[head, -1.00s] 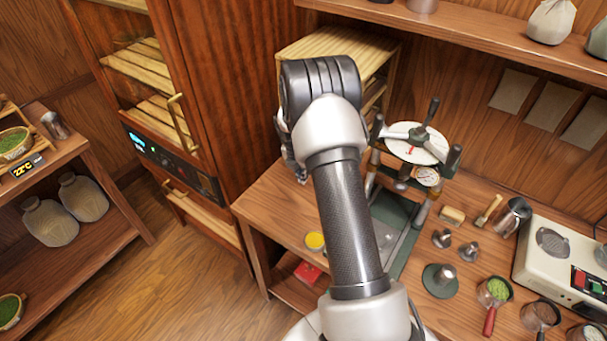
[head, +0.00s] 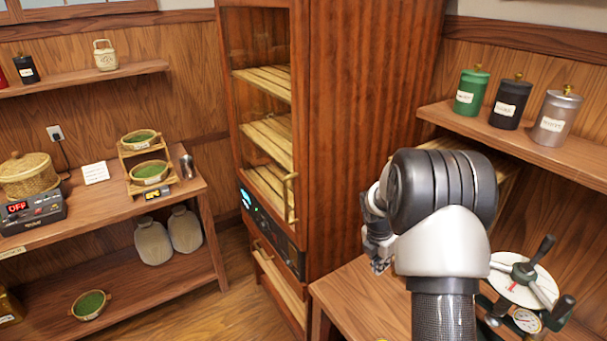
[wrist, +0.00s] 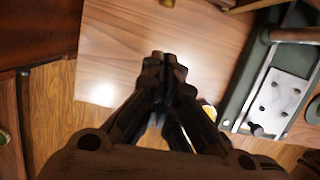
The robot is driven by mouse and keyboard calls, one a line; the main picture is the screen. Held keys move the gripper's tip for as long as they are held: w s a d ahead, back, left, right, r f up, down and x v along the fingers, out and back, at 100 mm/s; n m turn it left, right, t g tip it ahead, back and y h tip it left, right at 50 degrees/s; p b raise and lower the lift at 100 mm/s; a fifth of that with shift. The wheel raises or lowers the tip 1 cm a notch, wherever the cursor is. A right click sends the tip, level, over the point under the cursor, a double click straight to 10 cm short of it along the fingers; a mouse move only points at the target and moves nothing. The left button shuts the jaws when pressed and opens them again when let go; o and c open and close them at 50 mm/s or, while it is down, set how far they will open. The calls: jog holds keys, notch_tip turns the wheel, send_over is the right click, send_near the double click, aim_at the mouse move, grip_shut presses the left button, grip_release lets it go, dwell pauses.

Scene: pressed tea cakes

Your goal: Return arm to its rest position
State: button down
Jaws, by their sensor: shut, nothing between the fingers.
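My gripper (wrist: 163,65) shows in the wrist view with its dark fingers shut and nothing between them. It is over a bare part of the wooden counter (wrist: 120,42), left of the green and metal press base (wrist: 275,95). In the head view my arm rises in the right half, and its wrist end hides most of the gripper; only a small part shows at the left of the wrist, near the tall wooden cabinet (head: 350,120).
The press (head: 525,285) with a round white top stands right of my arm. Canisters (head: 510,100) line the shelf above. The glass-fronted cabinet stands left of the arm. Further left, a side table (head: 100,215) holds bowls and a basket. Floor shows between table and cabinet.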

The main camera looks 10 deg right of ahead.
jog(key=s+a+r+m+t+b, duration=0.1)
jog(key=s+a+r+m, duration=0.45)
jog(key=r, duration=0.35)
jog(key=s+a+r+m+t+b, duration=0.1)
jog(key=s+a+r+m, duration=0.5)
jog(key=r, duration=0.3)
jog(key=s+a+r+m+y, duration=0.1)
jog(key=s+a+m, duration=0.4)
jog(key=s, duration=0.4)
jog(key=s+a+r+m+t+y, duration=0.1)
jog(key=s+a+m, duration=0.4)
jog(key=s, duration=0.4)
jog(key=shift+s+r+m+t+y+b, duration=0.15)
jog(key=shift+s+m+t+y+b, duration=0.2)
jog(key=shift+m+b, duration=0.1)
